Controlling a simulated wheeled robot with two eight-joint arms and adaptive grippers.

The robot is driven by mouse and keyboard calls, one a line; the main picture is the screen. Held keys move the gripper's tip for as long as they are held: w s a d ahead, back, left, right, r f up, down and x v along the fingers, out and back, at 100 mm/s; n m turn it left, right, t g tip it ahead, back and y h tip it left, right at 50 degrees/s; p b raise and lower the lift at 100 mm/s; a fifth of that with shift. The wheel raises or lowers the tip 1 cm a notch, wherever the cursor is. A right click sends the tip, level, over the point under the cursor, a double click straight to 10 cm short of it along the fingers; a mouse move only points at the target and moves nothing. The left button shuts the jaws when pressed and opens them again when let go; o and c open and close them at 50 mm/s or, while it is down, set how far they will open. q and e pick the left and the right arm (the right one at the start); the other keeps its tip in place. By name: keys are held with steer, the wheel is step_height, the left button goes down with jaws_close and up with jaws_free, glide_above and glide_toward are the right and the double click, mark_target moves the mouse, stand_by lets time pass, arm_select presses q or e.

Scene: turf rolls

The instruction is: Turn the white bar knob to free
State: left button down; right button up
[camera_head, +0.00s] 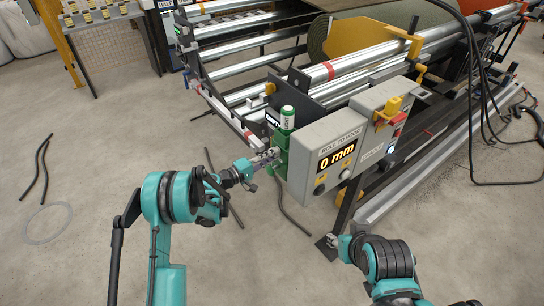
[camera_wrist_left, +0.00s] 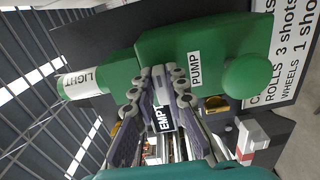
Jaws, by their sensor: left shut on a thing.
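My left gripper (camera_head: 270,157) reaches the green unit (camera_head: 280,150) on the left side of the grey control box. In the left wrist view its two fingers (camera_wrist_left: 160,78) are closed together against the green body (camera_wrist_left: 195,45), beside the PUMP label. An EMPTY label (camera_wrist_left: 166,118) shows between the fingers. My right gripper (camera_head: 331,240) is low in front of the control box, away from the unit; its fingers are too small to read.
The grey control box (camera_head: 322,140) shows 0 mm. A green cylinder marked LIGHT (camera_head: 287,118) stands above the green unit. A round green button (camera_wrist_left: 248,77) is beside PUMP. Metal rollers (camera_head: 240,50) stand behind. Black cables (camera_head: 478,110) hang right. The left floor is mostly clear.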

arm_select(q)
steer(key=c, duration=1.5)
jaws_free()
steer(key=shift+c, duration=0.2)
steer(key=shift+a, duration=0.1)
steer(key=v, duration=1.2)
